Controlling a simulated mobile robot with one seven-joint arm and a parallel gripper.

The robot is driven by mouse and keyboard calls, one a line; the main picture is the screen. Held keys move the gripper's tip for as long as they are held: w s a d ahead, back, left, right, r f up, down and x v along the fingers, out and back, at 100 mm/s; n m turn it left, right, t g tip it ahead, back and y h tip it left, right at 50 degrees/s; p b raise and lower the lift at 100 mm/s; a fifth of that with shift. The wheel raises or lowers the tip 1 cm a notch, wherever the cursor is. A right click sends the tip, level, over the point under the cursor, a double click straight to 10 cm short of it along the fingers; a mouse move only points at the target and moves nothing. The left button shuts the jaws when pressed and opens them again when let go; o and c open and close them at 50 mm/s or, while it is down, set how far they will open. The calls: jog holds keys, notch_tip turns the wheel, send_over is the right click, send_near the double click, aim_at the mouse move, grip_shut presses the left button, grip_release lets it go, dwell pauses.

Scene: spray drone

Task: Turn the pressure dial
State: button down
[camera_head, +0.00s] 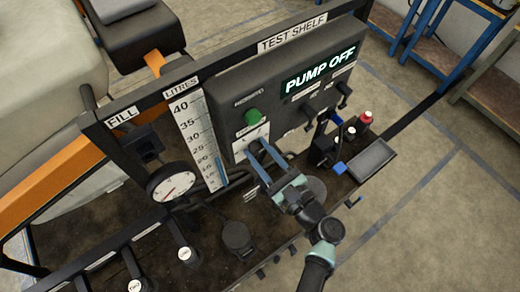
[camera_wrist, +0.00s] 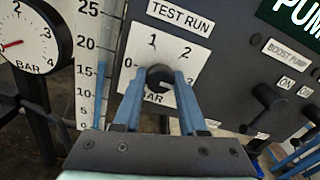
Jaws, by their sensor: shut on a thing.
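The pressure dial is a black round knob (camera_wrist: 158,77) on a white plate marked 0 to 3 and BAR, under a TEST RUN label in the wrist view. My gripper (camera_wrist: 160,80) has its two blue fingers on either side of the knob and is shut on it. The knob's exact pointer setting is hard to read.
A lit sign (camera_head: 320,70) reads PUMP OFF. A green button (camera_head: 253,115) sits above the dial. Black levels (camera_wrist: 266,105) labelled BOOST PUMP are to the right. A round BAR gauge (camera_head: 172,185) and a LITRES scale (camera_head: 200,135) stand left. A grey tray (camera_head: 371,160) lies right.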

jog(key=shift+f, duration=0.1)
jog(key=shift+c, duration=2.3)
grip_release()
jog(key=b+v, duration=0.4)
jog(key=v, duration=0.9)
jog(key=shift+s, duration=0.1)
